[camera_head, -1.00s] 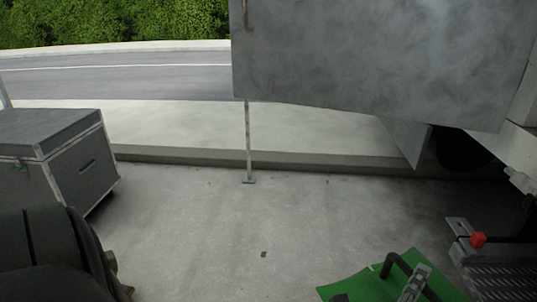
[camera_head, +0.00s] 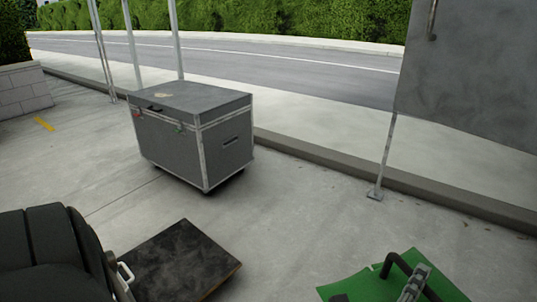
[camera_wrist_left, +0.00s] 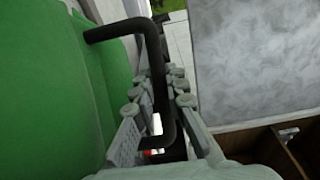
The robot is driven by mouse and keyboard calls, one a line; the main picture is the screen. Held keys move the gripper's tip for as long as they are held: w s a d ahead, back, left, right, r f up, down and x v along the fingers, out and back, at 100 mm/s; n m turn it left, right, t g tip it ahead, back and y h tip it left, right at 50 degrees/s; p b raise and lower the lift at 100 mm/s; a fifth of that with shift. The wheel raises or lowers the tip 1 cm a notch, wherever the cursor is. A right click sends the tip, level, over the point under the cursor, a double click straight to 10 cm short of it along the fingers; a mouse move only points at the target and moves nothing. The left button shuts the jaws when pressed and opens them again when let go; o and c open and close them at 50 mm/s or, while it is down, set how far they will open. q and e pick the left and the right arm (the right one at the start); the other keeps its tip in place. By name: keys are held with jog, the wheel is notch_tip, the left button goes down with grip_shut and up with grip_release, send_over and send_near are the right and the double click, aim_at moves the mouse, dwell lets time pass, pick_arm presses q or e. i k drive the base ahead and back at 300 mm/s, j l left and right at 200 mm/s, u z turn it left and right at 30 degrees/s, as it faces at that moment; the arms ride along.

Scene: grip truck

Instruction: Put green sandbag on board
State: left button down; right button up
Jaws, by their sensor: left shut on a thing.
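The green sandbag (camera_head: 360,286) shows at the bottom right of the head view, partly cut off by the frame edge. Its black handle (camera_head: 394,262) sticks up. My left gripper (camera_head: 415,284) is shut on this handle. In the left wrist view the green sandbag (camera_wrist_left: 60,80) fills the left side, and my left gripper (camera_wrist_left: 158,105) closes around the black handle. A dark flat board (camera_head: 185,258) with a pale handle at its left lies on the ground at the lower middle left of the head view, apart from the sandbag. My right gripper is not in view.
A grey wheeled case (camera_head: 190,135) stands on the concrete behind the board. A thin metal post (camera_head: 385,155) stands below a large grey panel (camera_head: 470,90) at the right. Concrete between the board and the sandbag is clear. A kerb (camera_head: 330,165) and road lie beyond.

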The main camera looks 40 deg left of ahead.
aim_at(177, 261)
jog(key=i+u, duration=0.15)
jog(key=u, duration=0.85)
jog(key=i+u, duration=0.15)
jog(key=u, duration=0.25)
jog(key=i+l+u, duration=0.15)
jog(key=u, duration=0.25)
jog(key=i+l+u, duration=0.1)
jog(key=u, duration=0.3)
jog(key=i+l+u, duration=0.15)
jog(key=u, duration=0.25)
jog(key=i+l+u, duration=0.1)
jog(key=l+u, duration=0.4)
jog(key=i+l, duration=0.1)
jog(key=l, duration=0.45)
jog(key=i+l+u, duration=0.15)
jog(key=l, duration=0.9)
jog(key=u, duration=0.05)
